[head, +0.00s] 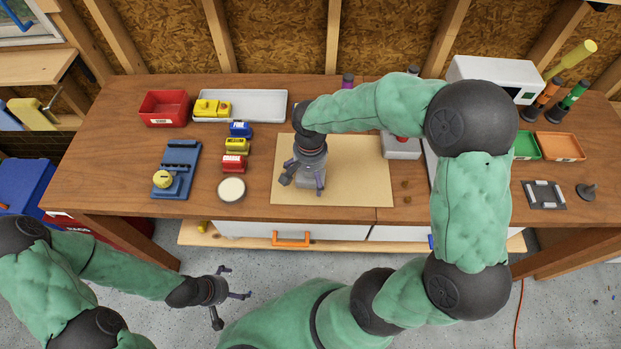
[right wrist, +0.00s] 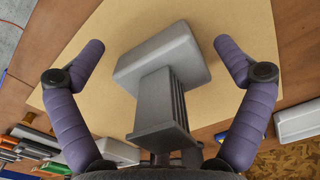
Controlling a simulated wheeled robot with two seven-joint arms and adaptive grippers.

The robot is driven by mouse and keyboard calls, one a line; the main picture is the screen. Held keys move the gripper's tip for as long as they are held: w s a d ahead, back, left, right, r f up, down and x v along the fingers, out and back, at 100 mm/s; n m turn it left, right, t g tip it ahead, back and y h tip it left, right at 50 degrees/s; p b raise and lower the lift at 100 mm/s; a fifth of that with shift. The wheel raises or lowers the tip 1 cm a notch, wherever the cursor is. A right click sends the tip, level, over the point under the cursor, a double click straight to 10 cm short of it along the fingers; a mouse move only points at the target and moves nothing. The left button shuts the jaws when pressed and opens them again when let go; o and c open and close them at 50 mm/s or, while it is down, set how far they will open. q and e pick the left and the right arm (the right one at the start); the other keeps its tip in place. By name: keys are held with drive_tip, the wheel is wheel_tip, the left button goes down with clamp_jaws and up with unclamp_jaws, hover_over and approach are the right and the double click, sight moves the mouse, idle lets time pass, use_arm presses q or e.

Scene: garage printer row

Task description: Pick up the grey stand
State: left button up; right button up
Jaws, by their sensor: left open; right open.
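The grey stand (right wrist: 160,90) has a blocky base and a ribbed post with a flat plate on its near end. It sits on the tan board (head: 350,185), and in the head view my right gripper mostly covers it. My right gripper (head: 303,184) is open above the stand. In the right wrist view its two purple fingers (right wrist: 160,48) are spread on either side of the stand, with visible gaps to both sides. My left gripper (head: 232,296) is open and empty, over the floor in front of the workbench.
On the workbench (head: 110,180) left of the board are a red bin (head: 165,108), a white tray (head: 262,105), a blue fixture (head: 178,168), small coloured blocks and a round cream-topped container (head: 231,188). A grey box (head: 402,148) stands right of the board, partly behind my right arm.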

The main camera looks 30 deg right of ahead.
drive_tip(key=shift+f, duration=0.1)
drive_tip(key=c, duration=1.5)
drive_tip(key=shift+o, duration=0.2)
